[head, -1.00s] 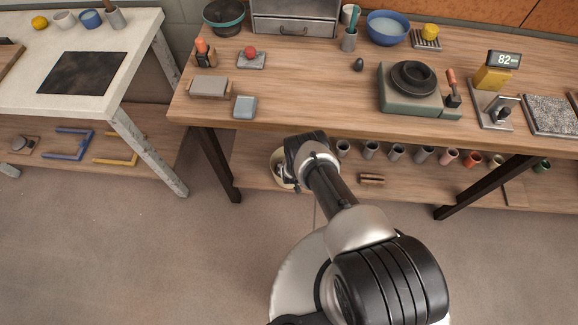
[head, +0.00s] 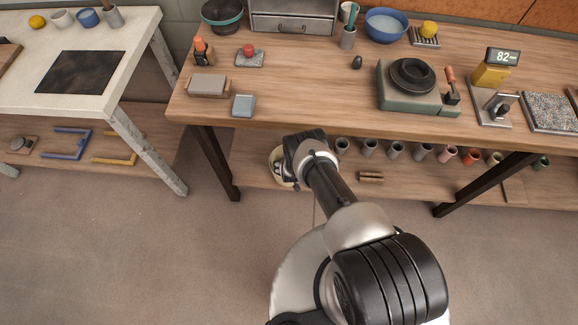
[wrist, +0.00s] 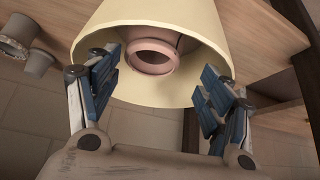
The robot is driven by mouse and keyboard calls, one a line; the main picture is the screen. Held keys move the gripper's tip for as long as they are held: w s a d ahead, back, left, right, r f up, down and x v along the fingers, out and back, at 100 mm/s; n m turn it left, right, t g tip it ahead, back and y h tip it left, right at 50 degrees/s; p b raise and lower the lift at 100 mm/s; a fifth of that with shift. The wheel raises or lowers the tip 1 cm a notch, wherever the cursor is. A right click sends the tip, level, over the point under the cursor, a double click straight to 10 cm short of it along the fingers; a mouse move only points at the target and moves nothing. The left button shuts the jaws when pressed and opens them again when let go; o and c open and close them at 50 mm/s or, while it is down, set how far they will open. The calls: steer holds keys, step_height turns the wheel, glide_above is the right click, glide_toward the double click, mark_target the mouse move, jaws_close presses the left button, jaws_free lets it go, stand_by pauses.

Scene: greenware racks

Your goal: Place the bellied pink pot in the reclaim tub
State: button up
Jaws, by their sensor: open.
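The pink pot (wrist: 151,61) shows in the wrist view inside the cream reclaim tub (wrist: 186,20), its round mouth facing the camera and its wider body partly hidden behind its neck. In the head view the tub (head: 276,161) is on the lower shelf, largely covered by my arm, and the pot cannot be made out there. My gripper (wrist: 160,80) is open, its blue-padded fingers apart on either side of the pot at the tub's mouth. I see clear gaps between the fingers and the pot.
The workbench top (head: 300,98) overhangs the lower shelf (head: 400,190) close above my arm. A row of small cups (head: 396,151) and some small brown pieces (head: 370,176) sit on the shelf to the right of the tub. The floor (head: 110,255) at left is clear.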

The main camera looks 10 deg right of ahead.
steer(key=p+v, duration=0.6)
steer(key=v, duration=0.6)
steer(key=shift+r+p, duration=0.3)
steer(key=shift+r, duration=0.1)
